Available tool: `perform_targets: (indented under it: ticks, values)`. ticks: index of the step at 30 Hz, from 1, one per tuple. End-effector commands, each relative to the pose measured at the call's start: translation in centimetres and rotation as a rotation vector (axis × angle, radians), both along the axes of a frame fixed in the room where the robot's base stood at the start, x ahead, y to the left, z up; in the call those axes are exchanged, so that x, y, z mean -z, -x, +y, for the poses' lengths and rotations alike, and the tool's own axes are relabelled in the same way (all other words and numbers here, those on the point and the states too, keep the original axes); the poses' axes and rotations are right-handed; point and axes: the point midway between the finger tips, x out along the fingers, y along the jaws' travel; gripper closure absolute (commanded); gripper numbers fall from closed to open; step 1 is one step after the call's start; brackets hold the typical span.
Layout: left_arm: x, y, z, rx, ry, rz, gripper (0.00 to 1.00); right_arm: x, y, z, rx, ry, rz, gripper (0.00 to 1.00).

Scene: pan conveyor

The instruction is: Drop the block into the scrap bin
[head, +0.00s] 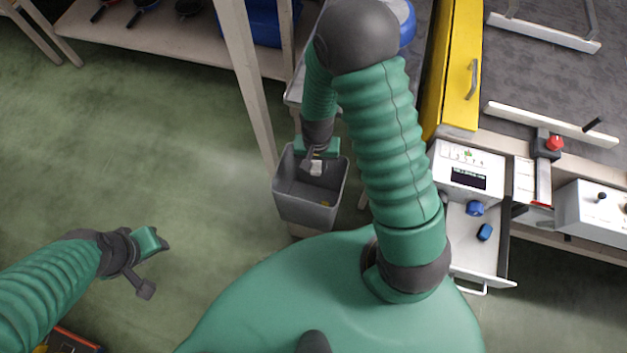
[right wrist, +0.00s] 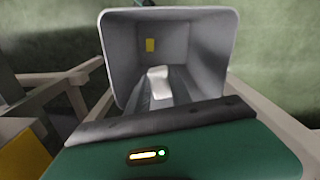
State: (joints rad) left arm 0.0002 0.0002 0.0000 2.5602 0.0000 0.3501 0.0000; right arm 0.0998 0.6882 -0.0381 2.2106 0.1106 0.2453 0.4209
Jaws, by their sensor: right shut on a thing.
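The grey scrap bin (head: 308,213) stands open on the floor side, left of my right arm. My right gripper (head: 316,160) is over the bin's back part and shut on a small white block (head: 316,169). In the right wrist view the white block (right wrist: 159,84) shows between the dark fingers, with the bin (right wrist: 120,60) open beyond it. The exact height of the block against the rim is hard to tell. My left gripper (head: 157,266) is open and empty over the floor, well left of the bin.
A small yellow piece (right wrist: 150,45) shows inside the bin. A wooden table leg (head: 250,80) rises close behind the bin. To the right are a yellow panel (head: 460,65), a white control box (head: 467,170) and an open drawer (head: 475,250) with blue pieces.

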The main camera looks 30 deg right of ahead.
Motion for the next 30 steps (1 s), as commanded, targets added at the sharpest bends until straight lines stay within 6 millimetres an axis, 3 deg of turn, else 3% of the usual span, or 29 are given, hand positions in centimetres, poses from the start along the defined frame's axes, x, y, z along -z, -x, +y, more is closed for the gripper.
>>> perform_targets:
  ticks: [2, 10, 11, 16, 26, 30]
  values:
    - [1.2, 0.0, 0.0, 0.000, 0.000, 0.000, 0.64, 1.2, 0.0, 0.1, -0.002, 0.001, 0.000, 1.00]
    - [1.1, 0.0, 0.0, 0.000, 0.000, -0.001, 0.64, 0.9, 0.0, 0.3, -0.003, 0.004, -0.001, 1.00]
    - [1.1, 0.0, 0.0, 0.000, 0.000, -0.001, 0.64, 0.9, 0.0, 0.3, -0.003, 0.004, 0.000, 0.72]
    - [1.1, 0.0, 0.0, 0.000, 0.000, -0.001, 0.64, 1.0, 0.0, 0.2, -0.003, 0.002, 0.000, 0.49]
    - [1.0, 0.0, 0.0, 0.000, 0.000, -0.001, 0.64, 0.7, -0.1, 0.2, -0.003, 0.003, 0.000, 0.49]
    - [0.2, 0.0, 0.0, 0.000, 0.000, -0.001, 0.64, -1.4, -0.2, 0.2, -0.003, 0.003, -0.004, 0.49]
